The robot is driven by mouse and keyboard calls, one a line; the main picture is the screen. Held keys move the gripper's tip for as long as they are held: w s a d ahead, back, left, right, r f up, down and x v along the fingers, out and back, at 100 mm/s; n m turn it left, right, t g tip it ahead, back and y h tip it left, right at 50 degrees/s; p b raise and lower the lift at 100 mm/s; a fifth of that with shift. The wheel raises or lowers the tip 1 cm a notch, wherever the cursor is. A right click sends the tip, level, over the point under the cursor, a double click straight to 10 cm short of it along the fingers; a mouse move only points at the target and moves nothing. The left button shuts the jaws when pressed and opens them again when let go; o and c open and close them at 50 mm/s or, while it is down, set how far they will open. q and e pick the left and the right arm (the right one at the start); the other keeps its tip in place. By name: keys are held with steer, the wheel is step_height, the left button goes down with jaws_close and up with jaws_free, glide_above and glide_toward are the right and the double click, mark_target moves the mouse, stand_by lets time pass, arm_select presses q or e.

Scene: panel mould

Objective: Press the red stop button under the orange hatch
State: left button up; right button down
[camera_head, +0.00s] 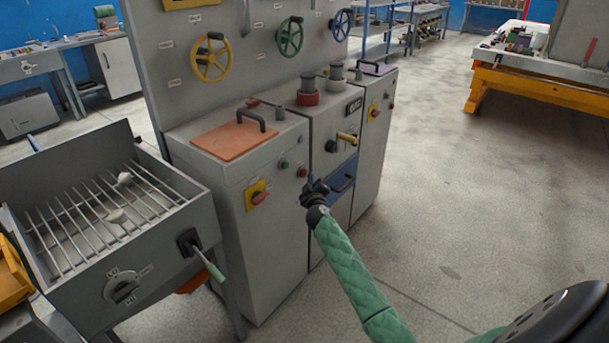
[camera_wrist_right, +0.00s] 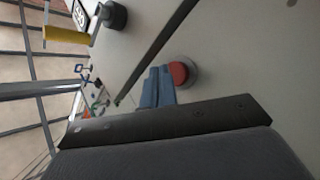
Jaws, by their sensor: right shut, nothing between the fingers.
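The orange hatch (camera_head: 232,141) with a dark handle lies shut on top of the left grey cabinet. On the cabinet's front below it are a small red button (camera_head: 301,172), a dark green button (camera_head: 283,164) and a red knob (camera_head: 259,197) on a yellow plate. My right gripper (camera_head: 310,186) is just in front of the cabinet, close to the small red button. In the right wrist view, its blue fingers (camera_wrist_right: 157,88) are shut and empty beside a red button (camera_wrist_right: 180,73) in a grey collar. I cannot tell whether they touch it. My left gripper is not in view.
Right of the hatch, a yellow-handled lever (camera_head: 347,138) and a blue drawer (camera_head: 343,175) stick out of the middle cabinet. A grey grill box (camera_head: 120,283) with a green-handled lever stands at left. The floor (camera_head: 470,190) at right is clear.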

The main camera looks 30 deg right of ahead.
steer(key=s, duration=0.1)
steer(key=s+d, duration=0.1)
steer(key=s, duration=0.1)
steer(key=s+d, duration=0.1)
steer(key=shift+s+p, duration=0.3)
steer(key=shift+p, duration=0.05)
stand_by(0.9)
